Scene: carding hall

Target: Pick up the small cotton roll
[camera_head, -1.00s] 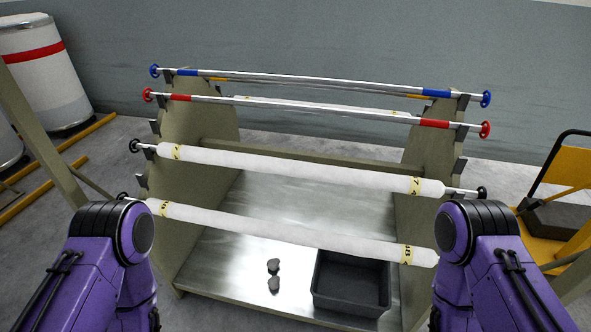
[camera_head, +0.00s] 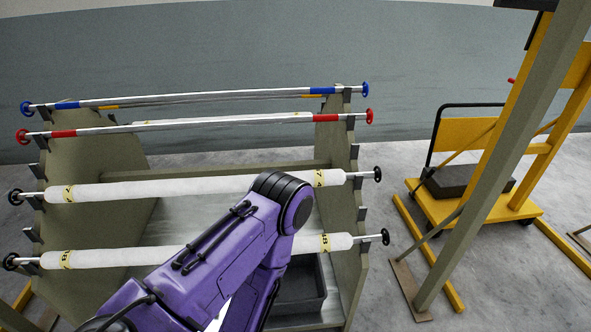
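Two long white cotton rolls with yellow marked bands lie across the rack on rods with black end knobs: an upper one (camera_head: 160,189) and a lower one (camera_head: 120,256). They look alike in length; I cannot tell which is meant by the small one. The arm with purple links, which comes in from the left and looks like my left arm, crosses in front of the lower roll and hides part of it. Neither of my grippers is in view.
A blue-ended rod (camera_head: 200,97) and a red-ended rod (camera_head: 200,123) lie higher on the rack (camera_head: 90,205). A dark bin (camera_head: 305,306) sits low inside, partly hidden by my arm.

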